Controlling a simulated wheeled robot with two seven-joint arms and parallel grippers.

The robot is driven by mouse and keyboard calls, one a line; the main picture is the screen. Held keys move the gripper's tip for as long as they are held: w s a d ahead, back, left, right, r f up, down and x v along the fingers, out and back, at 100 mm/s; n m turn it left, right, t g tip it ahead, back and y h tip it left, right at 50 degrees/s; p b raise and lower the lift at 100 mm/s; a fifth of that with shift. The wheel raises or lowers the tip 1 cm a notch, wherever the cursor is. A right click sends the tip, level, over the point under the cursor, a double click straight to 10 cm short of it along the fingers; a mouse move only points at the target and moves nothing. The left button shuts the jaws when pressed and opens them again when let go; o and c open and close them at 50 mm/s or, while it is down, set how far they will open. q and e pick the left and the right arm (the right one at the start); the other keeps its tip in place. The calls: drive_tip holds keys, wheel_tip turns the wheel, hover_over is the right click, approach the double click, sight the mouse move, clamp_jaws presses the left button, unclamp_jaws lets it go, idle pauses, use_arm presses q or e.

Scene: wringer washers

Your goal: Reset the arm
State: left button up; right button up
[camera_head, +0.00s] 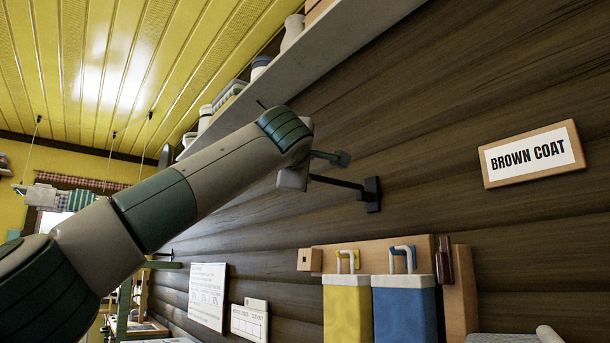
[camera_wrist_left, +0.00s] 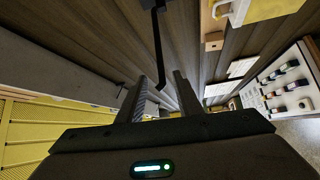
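My left arm (camera_head: 160,205) reaches up from the left in the head view. My left gripper (camera_head: 322,166) is at a black wall hook (camera_head: 345,184), partly hidden by my wrist. In the left wrist view the two fingers of the left gripper (camera_wrist_left: 159,88) stand apart, with nothing visibly clamped. The black rod of the hook (camera_wrist_left: 157,45) runs down to the gap between them; I cannot tell if it touches a finger. No coat hangs on the hook. My right gripper is not in view.
A "BROWN COAT" sign (camera_head: 532,154) is on the dark plank wall. Yellow (camera_head: 347,308) and blue (camera_head: 405,308) items hang from a wooden rail (camera_head: 425,258) below. A long shelf (camera_head: 330,55) with containers runs above my arm. Papers (camera_head: 207,295) hang lower left.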

use_arm(q)
drive_tip(key=shift+s+a+f, duration=0.1)
drive_tip(key=shift+s, duration=0.45)
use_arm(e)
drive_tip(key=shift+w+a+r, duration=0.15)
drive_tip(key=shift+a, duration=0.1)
use_arm(q)
drive_tip(key=shift+f, duration=0.1)
